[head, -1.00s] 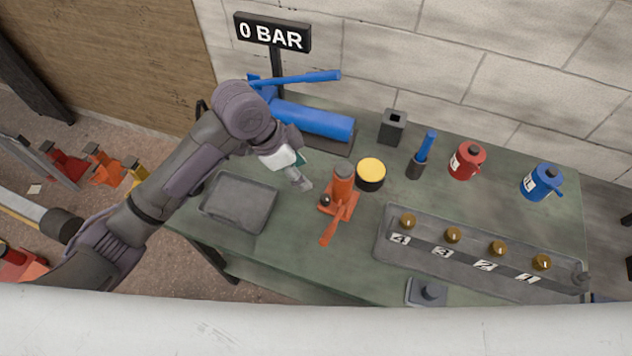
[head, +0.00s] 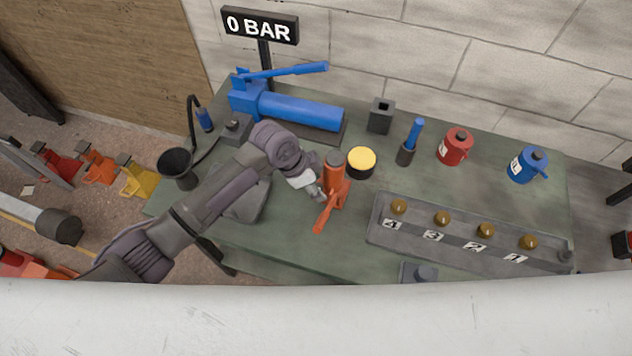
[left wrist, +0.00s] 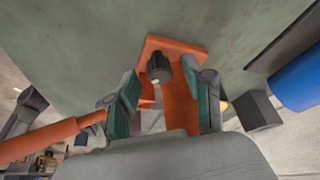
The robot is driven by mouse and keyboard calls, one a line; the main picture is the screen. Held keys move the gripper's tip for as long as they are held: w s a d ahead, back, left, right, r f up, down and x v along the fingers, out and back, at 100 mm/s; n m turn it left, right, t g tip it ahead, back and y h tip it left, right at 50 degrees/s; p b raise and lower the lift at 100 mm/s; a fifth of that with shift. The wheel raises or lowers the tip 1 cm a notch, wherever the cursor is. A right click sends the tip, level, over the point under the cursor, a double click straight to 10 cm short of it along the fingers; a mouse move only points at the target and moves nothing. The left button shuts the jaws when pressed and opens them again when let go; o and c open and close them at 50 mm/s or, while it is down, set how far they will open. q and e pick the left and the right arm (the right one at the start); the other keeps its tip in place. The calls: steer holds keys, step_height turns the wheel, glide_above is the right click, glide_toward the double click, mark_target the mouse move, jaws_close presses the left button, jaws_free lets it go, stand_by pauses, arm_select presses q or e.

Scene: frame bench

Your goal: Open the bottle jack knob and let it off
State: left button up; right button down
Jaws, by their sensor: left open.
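The orange bottle jack (head: 334,172) stands upright on the green bench, with its orange handle (head: 322,218) slanting toward the front. In the left wrist view the jack's orange base (left wrist: 188,47) and body show beyond my fingers, and its dark round knob (left wrist: 158,66) sits at the base. My left gripper (head: 319,193) is at the jack's left side, low near its base. In the left wrist view the left gripper (left wrist: 165,103) is open, its two fingers apart, with the knob ahead between them. I cannot tell whether a finger touches the jack. My right gripper is not in view.
A yellow-topped black can (head: 361,162) stands close behind the jack. A blue hand pump (head: 300,110) lies at the back left. A grey tray (head: 250,204) is partly hidden under my arm. A numbered rack (head: 460,250) with brass knobs stands to the right.

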arm_select(q)
jaws_close()
steer(key=n+p, duration=0.1)
steer(key=p, duration=0.1)
steer(key=n+t+p, duration=0.1)
steer(key=n+p, duration=0.1)
steer(key=shift+s+r, duration=0.15)
steer(key=shift+r, duration=0.2)
steer(key=shift+d+f+n+p, duration=0.15)
steer(key=shift+n+p, duration=0.25)
steer(key=shift+p, duration=0.2)
steer(key=shift+f+n+t, duration=0.2)
steer(key=shift+n+t, duration=0.1)
jaws_free()
steer(key=v, duration=0.8)
